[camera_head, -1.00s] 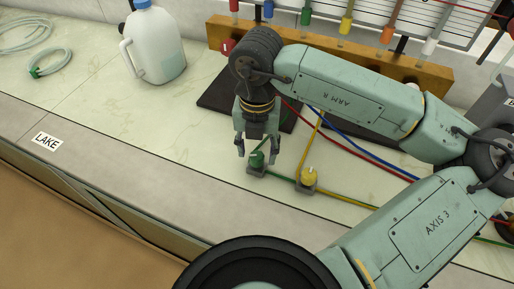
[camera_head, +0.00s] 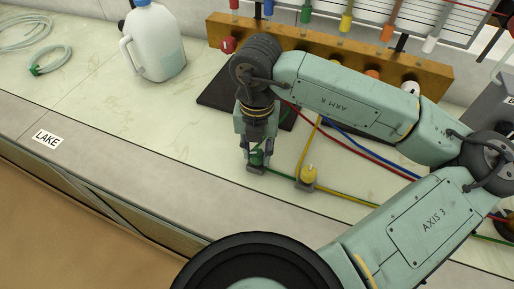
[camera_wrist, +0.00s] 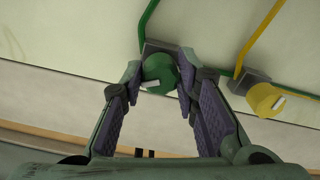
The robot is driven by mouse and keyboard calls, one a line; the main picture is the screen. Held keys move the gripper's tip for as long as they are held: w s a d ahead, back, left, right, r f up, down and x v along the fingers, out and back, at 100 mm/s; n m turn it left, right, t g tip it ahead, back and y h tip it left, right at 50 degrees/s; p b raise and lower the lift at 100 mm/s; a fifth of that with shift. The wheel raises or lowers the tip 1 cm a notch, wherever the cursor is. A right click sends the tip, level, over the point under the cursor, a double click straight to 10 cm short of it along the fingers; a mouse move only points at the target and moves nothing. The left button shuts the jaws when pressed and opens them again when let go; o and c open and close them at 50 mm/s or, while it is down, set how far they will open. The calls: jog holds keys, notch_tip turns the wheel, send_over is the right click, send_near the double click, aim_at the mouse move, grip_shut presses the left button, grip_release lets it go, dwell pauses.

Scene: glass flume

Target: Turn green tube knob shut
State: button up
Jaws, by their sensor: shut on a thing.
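The green knob (camera_head: 257,158) sits on a small grey block on the green tube (camera_head: 280,177), near the bench's front. My gripper (camera_head: 257,160) points down over it, with a finger on each side, and is shut on the knob. In the wrist view the green knob (camera_wrist: 161,72) lies between the fingertips of my gripper (camera_wrist: 160,80). A white mark shows on the knob's face, slightly tilted from the picture's horizontal. The fingers hide part of the knob's sides.
A yellow knob (camera_head: 308,173) on its own block stands close to the right; it also shows in the wrist view (camera_wrist: 265,99). Red and blue tubes (camera_head: 352,140) run behind. A white jug (camera_head: 153,42) stands at the back left. The bench at left is mostly clear.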

aim_at(257, 152)
grip_shut()
jog(key=shift+f+b, duration=0.25)
jog(key=shift+b, duration=0.55)
jog(key=shift+r+n+b, duration=0.1)
jog(key=shift+n+b, duration=0.3)
jog(key=shift+b, duration=0.25)
jog(key=shift+r, duration=0.15)
jog(key=o, duration=0.9)
grip_release()
notch_tip(257, 152, up, 12)
